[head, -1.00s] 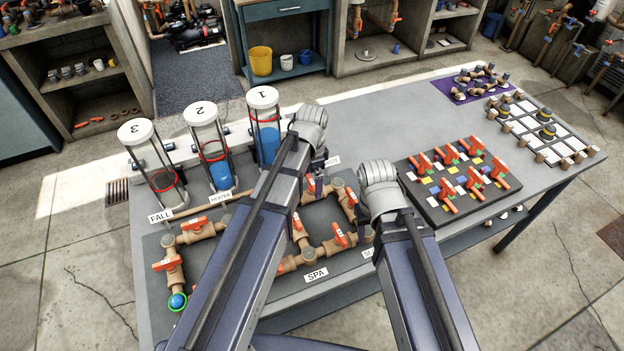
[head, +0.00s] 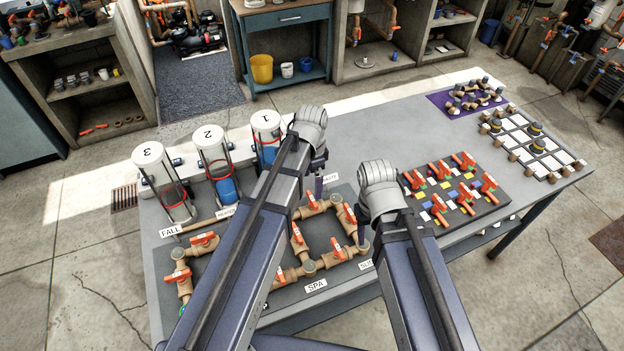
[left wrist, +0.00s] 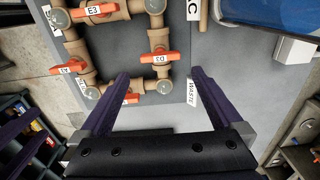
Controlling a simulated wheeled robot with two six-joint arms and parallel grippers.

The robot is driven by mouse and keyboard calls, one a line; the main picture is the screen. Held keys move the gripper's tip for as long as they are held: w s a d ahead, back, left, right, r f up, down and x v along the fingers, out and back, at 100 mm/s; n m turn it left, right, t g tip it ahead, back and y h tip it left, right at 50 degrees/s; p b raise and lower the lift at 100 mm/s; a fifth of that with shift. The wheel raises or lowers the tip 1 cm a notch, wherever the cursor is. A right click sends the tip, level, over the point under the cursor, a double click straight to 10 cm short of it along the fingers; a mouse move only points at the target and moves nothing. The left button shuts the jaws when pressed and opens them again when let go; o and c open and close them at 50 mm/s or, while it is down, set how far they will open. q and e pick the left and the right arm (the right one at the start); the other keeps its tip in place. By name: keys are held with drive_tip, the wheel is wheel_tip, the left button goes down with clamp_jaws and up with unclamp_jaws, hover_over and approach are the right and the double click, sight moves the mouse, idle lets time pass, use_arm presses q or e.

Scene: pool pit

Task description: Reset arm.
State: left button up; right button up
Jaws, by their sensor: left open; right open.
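My left gripper (head: 318,160) is over the table's back middle, near the pipe board; its fingers are mostly hidden behind the wrist in the head view. In the left wrist view its two fingers (left wrist: 158,85) are spread apart with nothing between them, above the grey tabletop near the WASTE label. My right gripper (head: 366,228) is at the right edge of the pipe board, left of the valve tray; its fingers are largely hidden behind its wrist. Both arms reach forward from the bottom of the head view.
The grey table (head: 365,130) holds a pipe board with orange valves (head: 340,248), and numbered cylinders 3 (head: 160,180), 2 (head: 217,165) and 1 (head: 266,135). A dark valve tray (head: 456,190), a purple mat (head: 440,100) and a white-square grid (head: 520,135) are on the right. The back middle is clear.

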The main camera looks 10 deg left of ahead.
idle(0.3)
use_arm(q)
drive_tip(key=s+d+f+n+b, duration=0.1)
drive_tip(key=s+d+n, duration=0.1)
drive_tip(key=s, duration=0.3)
drive_tip(key=s+d+n, duration=0.2)
drive_tip(key=s+n, duration=0.1)
drive_tip(key=s, duration=0.2)
drive_tip(key=s+d+f+n+y+b, duration=0.1)
drive_tip(key=s+n, duration=0.1)
drive_tip(key=s, duration=0.2)
drive_tip(key=shift+s+d+f+n+b, duration=0.3)
drive_tip(key=shift+s+d+b, duration=0.05)
drive_tip(key=shift+s+d, duration=0.05)
